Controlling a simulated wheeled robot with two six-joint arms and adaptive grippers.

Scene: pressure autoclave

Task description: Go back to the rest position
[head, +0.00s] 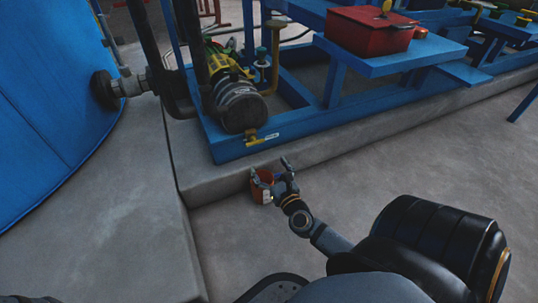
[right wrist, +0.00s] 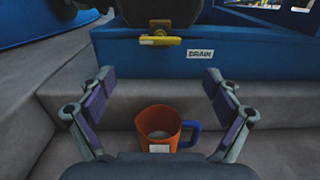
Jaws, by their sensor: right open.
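My right gripper (head: 270,174) is open in the head view, at the foot of the concrete step. An orange-red jug (head: 262,187) stands on the floor there, partly behind the gripper. In the right wrist view, the fingers of my right gripper (right wrist: 158,98) are spread wide with nothing between the tips. The jug (right wrist: 157,123) stands upright below and between the fingers, apart from both. It has a blue handle on its right and a white label on its front. My left gripper is in neither view.
A concrete step (head: 225,180) runs behind the jug, carrying a blue frame (head: 325,120) with a motor (head: 238,104) and a red box (head: 368,30). A yellow drain handle (right wrist: 160,41) sits above the jug. A blue tank (head: 50,95) stands left. Floor at right (head: 440,160) is clear.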

